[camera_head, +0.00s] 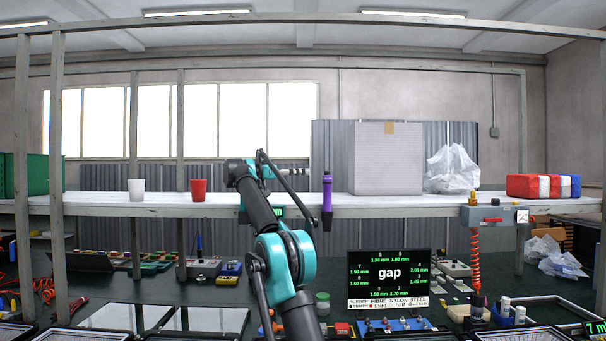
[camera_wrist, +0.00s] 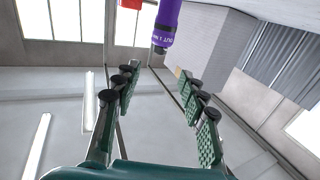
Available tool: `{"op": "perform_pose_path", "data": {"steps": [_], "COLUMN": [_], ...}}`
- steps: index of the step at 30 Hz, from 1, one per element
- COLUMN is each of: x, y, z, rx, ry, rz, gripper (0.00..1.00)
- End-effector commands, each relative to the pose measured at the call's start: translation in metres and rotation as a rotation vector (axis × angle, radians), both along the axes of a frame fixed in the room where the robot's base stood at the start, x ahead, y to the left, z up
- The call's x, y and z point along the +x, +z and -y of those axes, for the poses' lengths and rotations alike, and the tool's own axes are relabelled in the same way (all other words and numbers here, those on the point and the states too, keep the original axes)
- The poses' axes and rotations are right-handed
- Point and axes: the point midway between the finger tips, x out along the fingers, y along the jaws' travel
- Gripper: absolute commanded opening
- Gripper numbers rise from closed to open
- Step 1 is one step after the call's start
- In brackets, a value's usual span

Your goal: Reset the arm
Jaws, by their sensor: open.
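My arm rises from the bottom middle of the head view, with its wrist in front of the long shelf. My gripper (camera_head: 293,171) is at the end of the folded arm, above the shelf's front edge and left of a purple tool (camera_head: 327,195). In the wrist view my gripper (camera_wrist: 158,72) has its two ribbed green fingers wide apart with nothing between them. The purple tool (camera_wrist: 168,22) shows beyond the fingertips at the top, apart from them. In the head view it is upright in front of the shelf; its support is not clear.
The shelf (camera_head: 400,200) carries a white cup (camera_head: 136,190), a red cup (camera_head: 198,190), a large grey box (camera_head: 388,158) and a plastic bag (camera_head: 452,168). A display reading "gap" (camera_head: 389,278) stands on the dark bench below. Metal posts frame the station.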

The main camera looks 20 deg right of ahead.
Motion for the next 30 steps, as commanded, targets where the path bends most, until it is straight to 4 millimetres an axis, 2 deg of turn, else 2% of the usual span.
{"op": "perform_pose_path", "data": {"steps": [10,14,17,23,26,30], "x": [0.0,-0.006,-0.018,-0.064,-0.096,-0.15], "y": [-0.002,-0.022,-0.057,-0.159,-0.212,-0.289], "z": [0.001,0.007,0.014,0.022,0.019,0.009], "rx": [0.004,0.055,0.139,0.348,0.443,0.568], "ry": [0.001,0.011,0.036,0.147,0.226,0.359], "rz": [-0.007,-0.072,-0.18,-0.44,-0.556,-0.699], "gripper": [0.42,0.42,0.42,0.42,0.42,0.42]}}
